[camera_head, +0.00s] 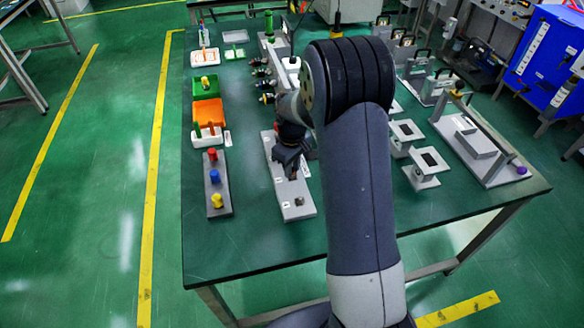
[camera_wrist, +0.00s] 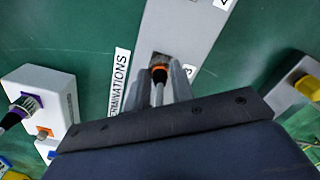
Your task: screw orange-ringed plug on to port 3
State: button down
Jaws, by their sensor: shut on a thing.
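In the wrist view, my gripper (camera_wrist: 163,82) is shut on the orange-ringed plug (camera_wrist: 159,73), whose cable runs back between the fingers. The plug's front end meets a dark square port (camera_wrist: 160,58) on the grey plate (camera_wrist: 185,25), beside the printed "3". The fingers partly hide the plug, and I cannot tell how deep it sits or whether its thread is engaged. In the head view, my gripper (camera_head: 290,165) is low over the long grey plate (camera_head: 298,211), and the plug is hidden there. A bare port (camera_head: 299,201) shows at the plate's near end.
A dark board with red, blue and yellow pegs (camera_head: 215,178) lies left of the plate. Orange (camera_head: 208,112) and green (camera_head: 205,86) bins stand behind it. White stands (camera_head: 424,165) are on the right. A purple-ringed plug (camera_wrist: 30,103) sits on a white box in the wrist view.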

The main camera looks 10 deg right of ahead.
jog(key=m, duration=0.5)
jog(key=shift+m+b, duration=0.3)
jog(key=shift+b, duration=0.1)
jog(key=m, duration=0.5)
jog(key=shift+m, duration=0.3)
jog(key=c, duration=1.2)
grip_release()
notch_tip(320, 180, up, 11)
